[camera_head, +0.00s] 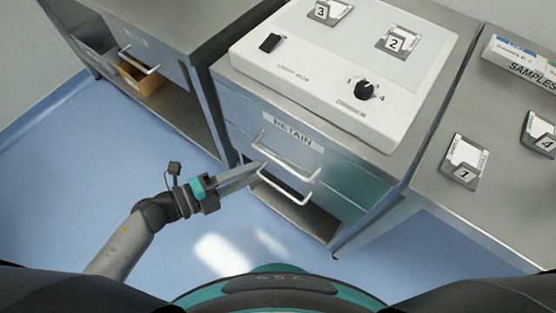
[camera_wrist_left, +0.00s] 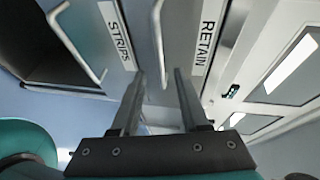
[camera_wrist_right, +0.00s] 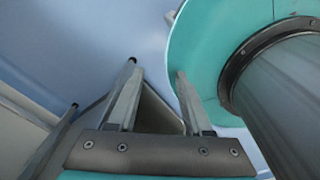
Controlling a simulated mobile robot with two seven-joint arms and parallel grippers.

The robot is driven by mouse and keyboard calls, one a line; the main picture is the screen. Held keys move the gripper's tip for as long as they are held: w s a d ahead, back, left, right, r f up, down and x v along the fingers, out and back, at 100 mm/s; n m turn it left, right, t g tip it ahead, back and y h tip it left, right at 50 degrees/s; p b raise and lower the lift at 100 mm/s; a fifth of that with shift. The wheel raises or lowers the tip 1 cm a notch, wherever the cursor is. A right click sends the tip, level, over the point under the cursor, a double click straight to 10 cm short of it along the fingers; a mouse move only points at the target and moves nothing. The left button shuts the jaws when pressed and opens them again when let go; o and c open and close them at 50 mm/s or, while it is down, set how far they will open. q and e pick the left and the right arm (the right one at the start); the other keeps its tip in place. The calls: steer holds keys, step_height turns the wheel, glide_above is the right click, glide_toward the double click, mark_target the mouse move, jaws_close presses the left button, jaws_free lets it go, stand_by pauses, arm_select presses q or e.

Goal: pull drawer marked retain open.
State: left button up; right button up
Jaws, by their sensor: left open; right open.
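The drawer marked RETAIN (camera_head: 300,133) is in the steel cabinet below the white control panel, and its front looks closed. Its bar handle (camera_head: 287,158) is the upper of two. My left gripper (camera_head: 258,170) is open, with its fingertips close to the left end of this handle. In the left wrist view the RETAIN label (camera_wrist_left: 207,35) is at the upper right, and the handle (camera_wrist_left: 159,45) appears between the two open fingers; contact cannot be told. My right gripper (camera_wrist_right: 155,72) is open and empty in its wrist view, near my teal base.
Just below is a drawer labelled STRIPS (camera_wrist_left: 120,45) with its own bar handle (camera_head: 285,190). An open space lies beneath it. The white panel (camera_head: 345,65) with a knob sits on top. Another cabinet (camera_head: 150,45) stands at the left; blue floor (camera_head: 80,170) between is clear.

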mark_target(278, 161)
arm_select(q)
steer(key=x, duration=0.8)
steer(key=shift+b, duration=0.4)
jaws_close()
steer(key=shift+s, duration=0.1)
stand_by(0.8)
